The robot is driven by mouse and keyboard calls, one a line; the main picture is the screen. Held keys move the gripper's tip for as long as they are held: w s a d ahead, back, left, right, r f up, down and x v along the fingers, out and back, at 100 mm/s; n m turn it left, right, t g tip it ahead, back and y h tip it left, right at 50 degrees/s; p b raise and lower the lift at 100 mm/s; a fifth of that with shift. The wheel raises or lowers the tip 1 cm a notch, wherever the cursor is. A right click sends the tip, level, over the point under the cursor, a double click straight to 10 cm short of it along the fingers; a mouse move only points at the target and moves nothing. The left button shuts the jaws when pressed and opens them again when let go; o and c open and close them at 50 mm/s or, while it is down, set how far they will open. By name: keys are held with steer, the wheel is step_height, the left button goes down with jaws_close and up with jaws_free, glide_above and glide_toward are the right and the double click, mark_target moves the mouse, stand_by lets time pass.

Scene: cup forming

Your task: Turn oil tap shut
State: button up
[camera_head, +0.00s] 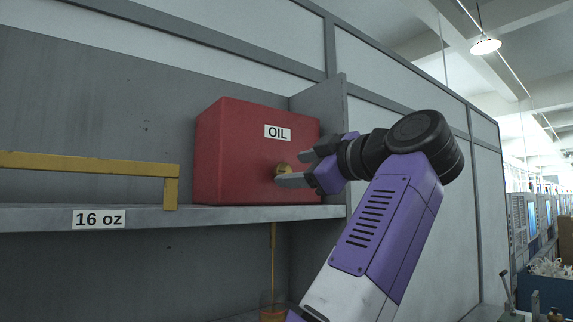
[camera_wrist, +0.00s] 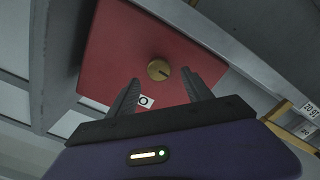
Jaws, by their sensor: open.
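A red box labelled OIL (camera_head: 235,150) stands on a grey shelf. A round brass tap knob (camera_head: 283,169) sits on its front face, with a dark mark on it in the wrist view (camera_wrist: 159,70). A thin yellow stream of oil (camera_head: 274,245) runs down below the shelf into a cup (camera_head: 272,308) at the bottom edge, partly cut off. My gripper (camera_head: 300,168) is open in front of the box. In the wrist view its fingers (camera_wrist: 166,88) are apart, with the knob just beyond their tips and between their lines. I cannot tell whether a finger touches the knob.
The grey shelf (camera_head: 130,217) carries a "16 oz" label and a yellow rail (camera_head: 90,164) left of the box. A grey upright panel (camera_head: 325,105) stands close at the box's right side. The space in front of the shelf's left part is clear.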

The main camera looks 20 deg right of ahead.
mark_target(284, 171)
steer(key=shift+p+x, duration=0.5)
steer(key=shift+x, duration=1.4)
jaws_close()
